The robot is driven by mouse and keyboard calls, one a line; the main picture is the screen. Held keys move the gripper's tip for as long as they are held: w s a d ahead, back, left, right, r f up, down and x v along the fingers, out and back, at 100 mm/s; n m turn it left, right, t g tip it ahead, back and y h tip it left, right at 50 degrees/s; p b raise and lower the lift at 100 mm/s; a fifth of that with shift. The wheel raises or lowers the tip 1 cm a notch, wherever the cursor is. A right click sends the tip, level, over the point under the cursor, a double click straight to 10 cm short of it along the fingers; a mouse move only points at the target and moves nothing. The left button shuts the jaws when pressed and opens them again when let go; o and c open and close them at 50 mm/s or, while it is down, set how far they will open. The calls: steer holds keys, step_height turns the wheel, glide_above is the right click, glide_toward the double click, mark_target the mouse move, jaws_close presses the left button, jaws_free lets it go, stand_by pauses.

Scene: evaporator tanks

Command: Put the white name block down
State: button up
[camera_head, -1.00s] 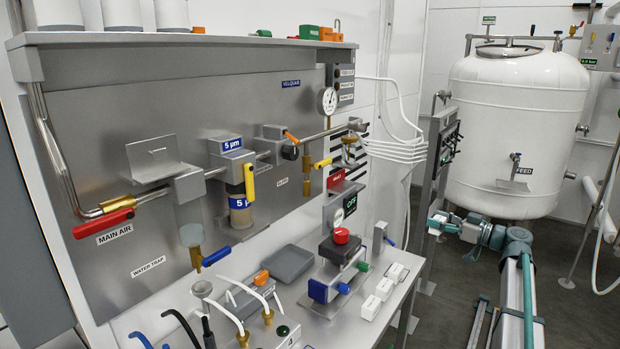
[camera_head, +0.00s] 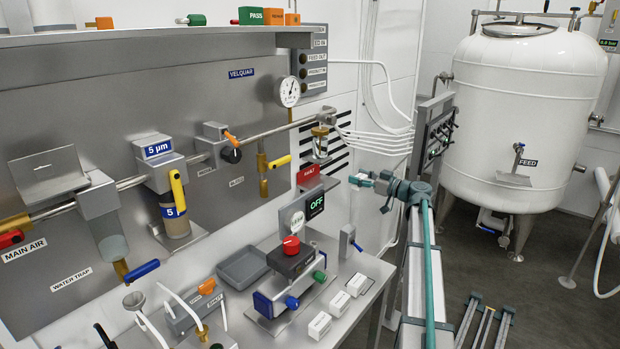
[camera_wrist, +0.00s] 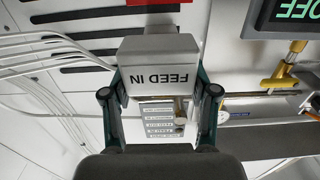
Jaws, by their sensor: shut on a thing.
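In the wrist view, a white name block (camera_wrist: 158,68) lettered FEED IN, upside down in the picture, sits between the two dark green fingers of my gripper (camera_wrist: 160,92). The fingers are closed on its sides. In the head view, my gripper (camera_head: 368,182) is in the air, above and to the right of the bench, reaching left towards the wall. The held block is too small to make out clearly there. Three other white name blocks stand in a row on the bench: near (camera_head: 320,325), middle (camera_head: 340,302) and far (camera_head: 356,284).
A device with a red button (camera_head: 291,246) and a grey tray (camera_head: 243,266) stand on the bench left of the blocks. A lit OFF display (camera_head: 317,206) and white hoses (camera_head: 375,140) are close to my gripper. A white tank (camera_head: 525,110) stands at the right.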

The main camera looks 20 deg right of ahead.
steer(key=p+x, duration=0.4)
steer(key=x, duration=1.2)
steer(key=shift+w+a+r+p, duration=0.1)
steer(key=shift+r+p, duration=0.05)
steer(key=shift+p, duration=0.2)
steer(key=shift+w+a, duration=0.2)
steer(key=shift+w, duration=0.1)
steer(key=shift+f+p, duration=1.05)
steer(key=shift+f, duration=0.8)
steer(key=shift+f+b, duration=0.15)
steer(key=shift+b, duration=0.25)
steer(key=o, duration=1.2)
steer(key=shift+c, duration=0.2)
